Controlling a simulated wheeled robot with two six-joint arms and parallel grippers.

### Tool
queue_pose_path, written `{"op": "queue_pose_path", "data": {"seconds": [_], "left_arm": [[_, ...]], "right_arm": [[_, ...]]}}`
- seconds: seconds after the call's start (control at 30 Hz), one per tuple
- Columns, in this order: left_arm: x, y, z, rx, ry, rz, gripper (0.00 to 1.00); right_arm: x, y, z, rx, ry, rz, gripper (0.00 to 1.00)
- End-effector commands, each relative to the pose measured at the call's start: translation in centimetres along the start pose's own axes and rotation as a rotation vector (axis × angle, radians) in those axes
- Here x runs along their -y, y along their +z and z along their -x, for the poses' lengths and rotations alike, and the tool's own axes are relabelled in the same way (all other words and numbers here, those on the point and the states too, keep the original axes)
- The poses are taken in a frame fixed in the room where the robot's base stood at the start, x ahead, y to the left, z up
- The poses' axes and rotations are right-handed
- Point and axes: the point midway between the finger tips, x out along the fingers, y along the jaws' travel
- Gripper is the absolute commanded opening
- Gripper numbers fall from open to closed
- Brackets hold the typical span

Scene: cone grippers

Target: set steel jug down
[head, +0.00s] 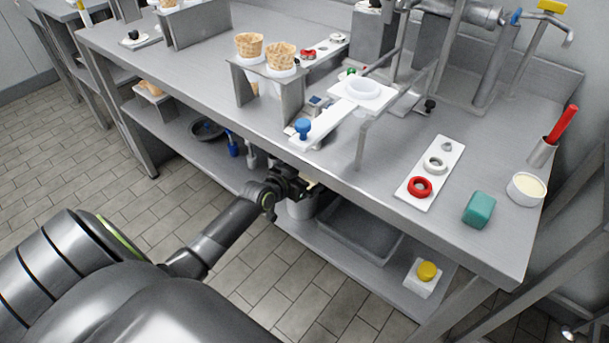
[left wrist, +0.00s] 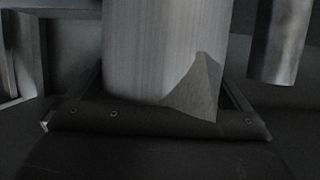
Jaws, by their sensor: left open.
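The steel jug (head: 301,209) shows only in part in the head view, on the lower shelf beneath my left gripper (head: 303,187). My gripper and the table's front edge hide most of it. My left gripper is open at the front of the lower shelf. In the left wrist view a brushed steel wall, which looks like the jug (left wrist: 150,50), stands upright close in front of the dark gripper body (left wrist: 160,125). My right gripper is not in view.
The steel table top (head: 390,165) overhangs the lower shelf (head: 290,232). A grey tray (head: 350,232) lies right of the jug, and a yellow button box (head: 426,272) farther right. Blue-handled tools (head: 233,146) are to the left. Another metal cylinder (left wrist: 280,40) shows in the wrist view.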

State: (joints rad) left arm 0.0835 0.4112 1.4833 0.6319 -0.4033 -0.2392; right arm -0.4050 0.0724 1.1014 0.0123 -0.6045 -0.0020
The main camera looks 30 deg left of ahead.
Motion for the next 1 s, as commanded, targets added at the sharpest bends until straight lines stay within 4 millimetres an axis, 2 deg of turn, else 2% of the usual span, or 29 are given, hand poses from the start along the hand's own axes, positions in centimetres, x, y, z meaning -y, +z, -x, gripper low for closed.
{"op": "queue_pose_path", "data": {"seconds": [0.17, 0.33, 0.6, 0.8, 1.0], "left_arm": [[0.0, -0.1, 2.7, 0.003, 0.0, -0.002, 1.0], [0.0, -0.1, 6.5, 0.003, 0.0, -0.003, 1.0], [0.0, -0.1, 10.8, 0.001, 0.0, -0.002, 1.0], [0.0, 0.0, 11.9, 0.0, 0.0, -0.002, 1.0], [0.1, 0.2, 11.9, 0.003, -0.002, 0.0, 1.0]], "right_arm": [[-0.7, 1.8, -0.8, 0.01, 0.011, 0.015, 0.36], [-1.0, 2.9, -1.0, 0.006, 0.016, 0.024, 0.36], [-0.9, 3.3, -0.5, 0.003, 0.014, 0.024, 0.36], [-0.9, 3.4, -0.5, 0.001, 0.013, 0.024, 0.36], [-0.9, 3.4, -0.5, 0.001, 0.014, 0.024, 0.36]]}}
